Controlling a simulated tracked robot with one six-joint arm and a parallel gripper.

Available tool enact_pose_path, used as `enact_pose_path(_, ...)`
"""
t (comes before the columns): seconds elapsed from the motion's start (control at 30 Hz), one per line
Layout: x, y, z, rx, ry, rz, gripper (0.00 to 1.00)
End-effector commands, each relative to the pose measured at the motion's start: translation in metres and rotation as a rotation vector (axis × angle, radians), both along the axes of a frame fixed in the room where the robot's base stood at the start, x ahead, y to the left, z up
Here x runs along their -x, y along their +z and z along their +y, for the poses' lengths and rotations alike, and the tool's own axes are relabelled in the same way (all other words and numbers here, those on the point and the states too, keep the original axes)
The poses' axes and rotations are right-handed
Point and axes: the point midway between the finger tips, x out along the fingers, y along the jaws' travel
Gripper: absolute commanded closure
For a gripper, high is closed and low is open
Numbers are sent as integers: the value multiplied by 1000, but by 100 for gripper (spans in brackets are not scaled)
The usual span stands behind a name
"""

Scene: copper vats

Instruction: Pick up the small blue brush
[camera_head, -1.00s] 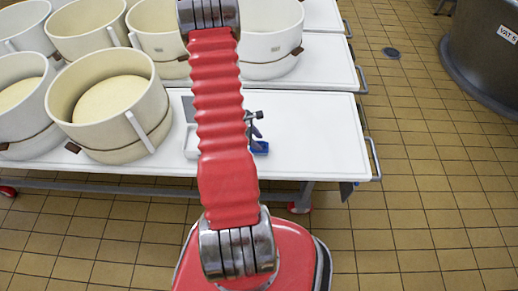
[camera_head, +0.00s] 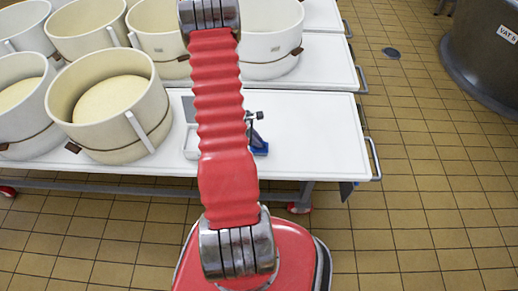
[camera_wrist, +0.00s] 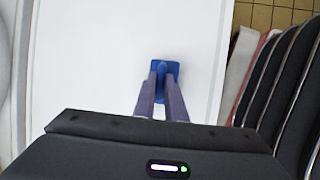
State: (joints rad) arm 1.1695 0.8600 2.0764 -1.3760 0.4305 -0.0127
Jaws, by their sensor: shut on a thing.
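The small blue brush (camera_wrist: 159,66) shows in the wrist view, between and just beyond the fingertips of my gripper (camera_wrist: 165,80). My gripper is shut on its blue grip, over the white table. In the head view the brush (camera_head: 260,149) shows as a small blue patch at the right of my red arm, near the table's front edge. My arm hides part of it and most of the gripper there. I cannot tell whether the brush touches the table.
The white table (camera_head: 310,130) has free room to the right of the brush. A shallow white tray (camera_head: 191,143) lies partly behind my arm. Several cream round moulds (camera_head: 75,95) stand at the left and back. A metal vat (camera_head: 480,60) stands on the tiled floor at the right.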

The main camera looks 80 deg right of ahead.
Motion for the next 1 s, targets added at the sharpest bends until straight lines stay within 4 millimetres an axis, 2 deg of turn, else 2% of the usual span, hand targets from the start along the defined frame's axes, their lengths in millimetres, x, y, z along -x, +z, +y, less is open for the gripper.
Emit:
enact_pose_path(0.1,0,0,0,0,0,0,100)
enact_pose_path(0.73,0,1,0,0,0,0,100)
enact_pose_path(1.0,0,18,0,2,0,-1,100)
